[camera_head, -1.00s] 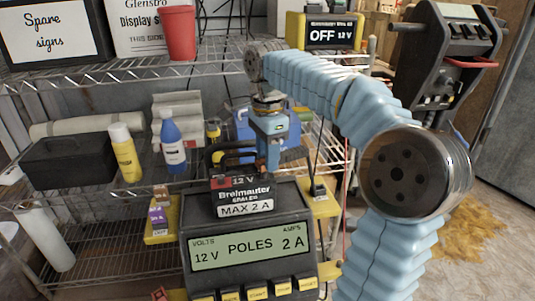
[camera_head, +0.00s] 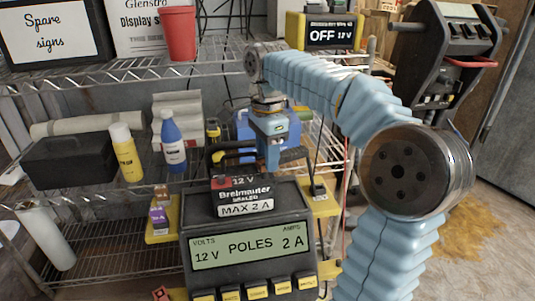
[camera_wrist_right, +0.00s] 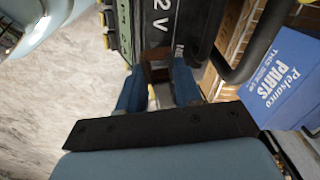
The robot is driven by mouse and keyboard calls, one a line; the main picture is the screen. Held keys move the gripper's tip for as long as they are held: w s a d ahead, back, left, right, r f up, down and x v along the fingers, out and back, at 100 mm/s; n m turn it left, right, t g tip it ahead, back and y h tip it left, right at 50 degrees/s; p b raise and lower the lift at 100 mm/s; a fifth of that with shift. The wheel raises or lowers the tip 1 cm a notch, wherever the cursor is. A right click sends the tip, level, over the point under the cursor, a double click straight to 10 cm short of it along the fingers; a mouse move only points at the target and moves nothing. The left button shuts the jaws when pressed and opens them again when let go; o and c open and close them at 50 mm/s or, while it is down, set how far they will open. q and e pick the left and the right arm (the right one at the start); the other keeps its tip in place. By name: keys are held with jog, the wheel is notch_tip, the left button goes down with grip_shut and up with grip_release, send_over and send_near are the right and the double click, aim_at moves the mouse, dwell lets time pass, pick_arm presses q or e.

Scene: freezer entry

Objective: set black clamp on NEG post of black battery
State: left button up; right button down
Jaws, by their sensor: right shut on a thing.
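The black battery (camera_head: 226,196) stands behind the display unit, with a "12 V" and "MAX 2 A" label on its front. My right gripper (camera_head: 272,168) is just above the battery's top, pointing down. In the right wrist view, its two blue fingers (camera_wrist_right: 158,88) are shut on a dark piece, the black clamp (camera_wrist_right: 155,58). The clamp is beside the "NEG" marking on the battery (camera_wrist_right: 205,30). The fingers and clamp hide the NEG post, so I cannot tell whether the clamp touches it. My left gripper is out of view.
The display unit (camera_head: 205,225) reads "12 V POLES 2 A". A blue parts box (camera_wrist_right: 285,75) is close to the right gripper. A yellow bottle (camera_head: 127,155), a blue bottle (camera_head: 173,145) and a black box (camera_head: 70,165) stand left on the wire shelf.

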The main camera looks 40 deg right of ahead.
pick_arm(q)
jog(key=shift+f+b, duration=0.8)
jog(key=shift+b, duration=0.05)
pick_arm(e)
jog(key=shift+f, duration=1.35)
jog(key=c, duration=0.7)
grip_release()
jog(key=shift+r, duration=0.1)
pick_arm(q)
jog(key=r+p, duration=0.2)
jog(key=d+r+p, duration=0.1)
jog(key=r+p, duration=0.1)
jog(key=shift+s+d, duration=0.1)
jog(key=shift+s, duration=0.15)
pick_arm(e)
notch_tip(320, 180, up, 14)
jog(key=shift+f, duration=0.2)
